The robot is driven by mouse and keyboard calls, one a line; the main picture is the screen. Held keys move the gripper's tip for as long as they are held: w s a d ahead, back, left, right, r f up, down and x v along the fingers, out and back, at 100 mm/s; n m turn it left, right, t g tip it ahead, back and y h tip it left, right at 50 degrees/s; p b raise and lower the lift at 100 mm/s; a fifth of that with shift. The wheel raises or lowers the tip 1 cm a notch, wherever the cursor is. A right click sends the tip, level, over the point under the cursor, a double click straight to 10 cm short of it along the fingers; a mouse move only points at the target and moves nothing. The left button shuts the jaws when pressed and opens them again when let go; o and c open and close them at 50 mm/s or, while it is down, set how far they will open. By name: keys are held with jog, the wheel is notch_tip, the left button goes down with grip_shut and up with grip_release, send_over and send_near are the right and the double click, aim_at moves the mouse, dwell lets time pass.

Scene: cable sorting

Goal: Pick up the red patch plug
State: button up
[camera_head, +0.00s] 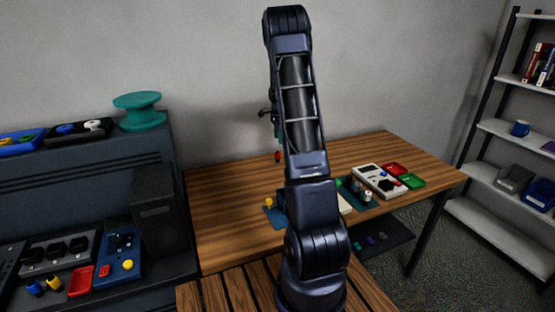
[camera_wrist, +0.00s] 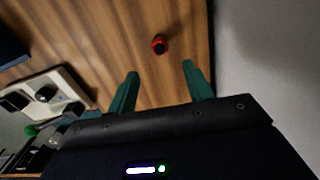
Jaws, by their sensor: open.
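The red patch plug (camera_wrist: 159,44), a small round piece with a dark centre, stands on the wooden table near its edge by the wall. In the head view the red plug (camera_head: 277,157) shows just left of my arm, at the back of the table. My gripper (camera_wrist: 160,70) is open and empty, its two teal fingers spread apart. In the wrist view the plug lies beyond the fingertips, roughly centred on the gap, not between them. In the head view my arm hides most of the gripper.
A pale panel with dark knobs (camera_wrist: 47,93) lies left of the gripper. A yellow piece (camera_head: 268,202) lies left of my arm. The wood around the plug is clear.

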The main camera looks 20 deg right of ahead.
aim_at(278, 155)
notch_tip(278, 155, down, 6)
jog(key=shift+a+f, duration=0.15)
jog(key=shift+f, duration=1.15)
jog(key=shift+a+f, duration=0.1)
jog(key=shift+f, duration=1.2)
jog(key=shift+c, duration=0.2)
jog(key=c, duration=1)
